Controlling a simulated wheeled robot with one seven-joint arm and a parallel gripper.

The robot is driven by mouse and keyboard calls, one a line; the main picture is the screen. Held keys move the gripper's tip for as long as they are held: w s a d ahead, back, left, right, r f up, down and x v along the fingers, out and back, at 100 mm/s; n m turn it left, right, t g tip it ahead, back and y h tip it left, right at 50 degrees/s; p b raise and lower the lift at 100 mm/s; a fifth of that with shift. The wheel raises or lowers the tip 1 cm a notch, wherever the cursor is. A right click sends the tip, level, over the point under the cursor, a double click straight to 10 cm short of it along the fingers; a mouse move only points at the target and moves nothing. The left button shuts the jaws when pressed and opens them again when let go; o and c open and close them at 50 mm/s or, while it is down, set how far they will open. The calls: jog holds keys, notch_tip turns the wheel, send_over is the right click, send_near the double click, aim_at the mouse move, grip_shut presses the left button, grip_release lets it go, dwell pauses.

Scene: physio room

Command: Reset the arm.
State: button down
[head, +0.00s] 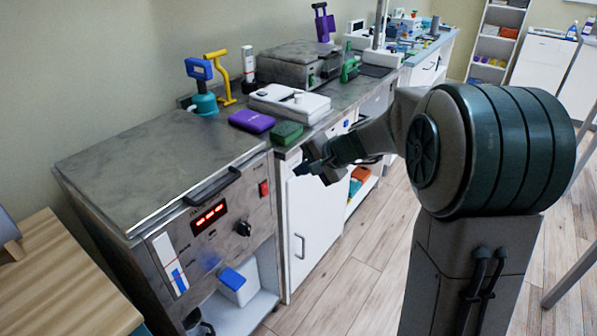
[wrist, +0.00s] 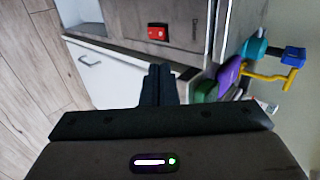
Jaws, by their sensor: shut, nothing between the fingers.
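My gripper (head: 305,165) is at the end of my arm, in front of the counter edge and above the floor. In the wrist view my gripper (wrist: 158,72) has its two dark fingers together, with nothing between them. The fingers point toward the steel unit and the white cabinet and appear apart from both. My arm's large rounded joint fills the right of the head view and hides part of the floor and counter front.
A steel heating unit (head: 150,165) with a red display stands at left. A purple block (head: 251,121), a green block (head: 287,133) and a white device (head: 290,103) lie near the counter edge. A white cabinet (head: 315,225) stands below. The wooden floor (head: 345,285) is clear.

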jog(key=shift+r, duration=0.1)
jog(key=s+d+r+n+g+h+p, duration=0.1)
jog(key=s+d+r+n+h+p, duration=0.1)
jog(key=s, duration=0.7)
jog(key=s+d+r+n+g+h+p, duration=0.1)
jog(key=s+d+r+n+h+p, duration=0.2)
jog(key=s+r+p, duration=0.3)
jog(key=s+d+r+n+g+h+p, duration=0.1)
jog(key=s+p, duration=0.4)
jog(key=s, duration=0.9)
notch_tip(320, 180, up, 3)
jog(key=d+n+h, duration=0.1)
jog(key=d, duration=0.1)
jog(key=shift+d+n+p, duration=0.3)
jog(key=shift+d+n, duration=0.1)
jog(key=shift+f, duration=0.1)
